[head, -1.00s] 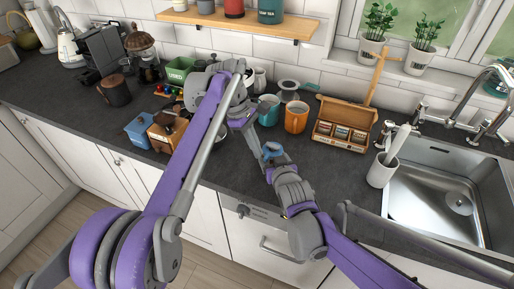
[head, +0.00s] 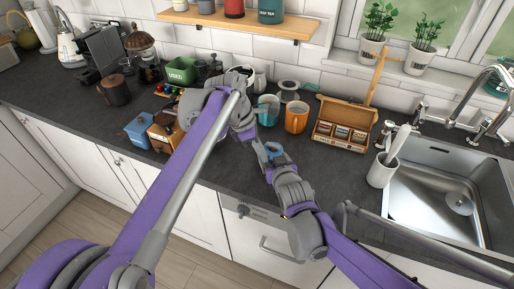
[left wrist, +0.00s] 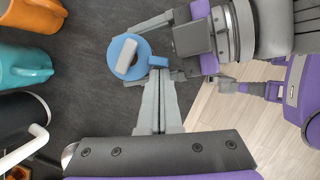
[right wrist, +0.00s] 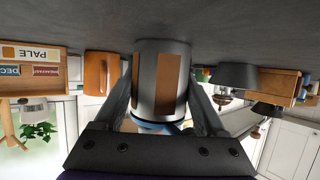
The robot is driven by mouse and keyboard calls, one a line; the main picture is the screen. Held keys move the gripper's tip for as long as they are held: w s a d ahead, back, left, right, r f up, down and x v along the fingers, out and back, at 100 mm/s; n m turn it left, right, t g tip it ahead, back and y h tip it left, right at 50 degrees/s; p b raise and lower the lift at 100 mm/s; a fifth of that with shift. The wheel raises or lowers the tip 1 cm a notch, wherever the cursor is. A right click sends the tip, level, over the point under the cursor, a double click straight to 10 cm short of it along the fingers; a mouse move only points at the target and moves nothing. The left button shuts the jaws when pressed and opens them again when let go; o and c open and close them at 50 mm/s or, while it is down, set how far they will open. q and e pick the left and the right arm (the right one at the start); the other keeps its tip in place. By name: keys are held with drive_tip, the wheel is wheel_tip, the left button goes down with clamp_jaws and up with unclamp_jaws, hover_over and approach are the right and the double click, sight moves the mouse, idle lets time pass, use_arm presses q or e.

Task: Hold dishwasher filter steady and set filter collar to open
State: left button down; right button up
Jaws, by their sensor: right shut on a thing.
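The dishwasher filter (right wrist: 160,85) is a grey cylinder with brown panels, standing on the worktop in the right wrist view. Its blue filter collar (left wrist: 119,45) has a pale bar across the top and a small blue tab at its right side in the left wrist view. The collar also shows in the head view (head: 273,149). My right gripper (right wrist: 160,108) is shut on the filter body, one finger on each side. My left gripper (left wrist: 158,68) has its fingers together, tips at the blue tab. Whether they touch it is unclear.
A teal mug (head: 267,110) and an orange mug (head: 296,117) stand behind the filter. A wooden tea box (head: 341,136) is to the right, before the sink (head: 440,190). A blue container (head: 138,130) stands at the left. The worktop right of the filter is clear.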

use_arm(q)
drive_tip(key=shift+w, duration=0.1)
idle(0.4)
drive_tip(key=w+a+r+m+g+h, duration=0.15)
drive_tip(key=a+r+h, duration=0.4)
drive_tip(key=a, duration=0.65)
drive_tip(key=d+r+x, duration=0.1)
drive_tip(key=r+x, duration=0.1)
drive_tip(key=x, duration=1)
drive_tip(key=shift+s+d+f+m+y, duration=0.15)
drive_tip(key=shift+s+d+m+y, duration=0.05)
drive_tip(key=shift+d+m+y, duration=0.3)
drive_tip(key=shift+n+t, duration=0.25)
drive_tip(key=shift+t, duration=0.1)
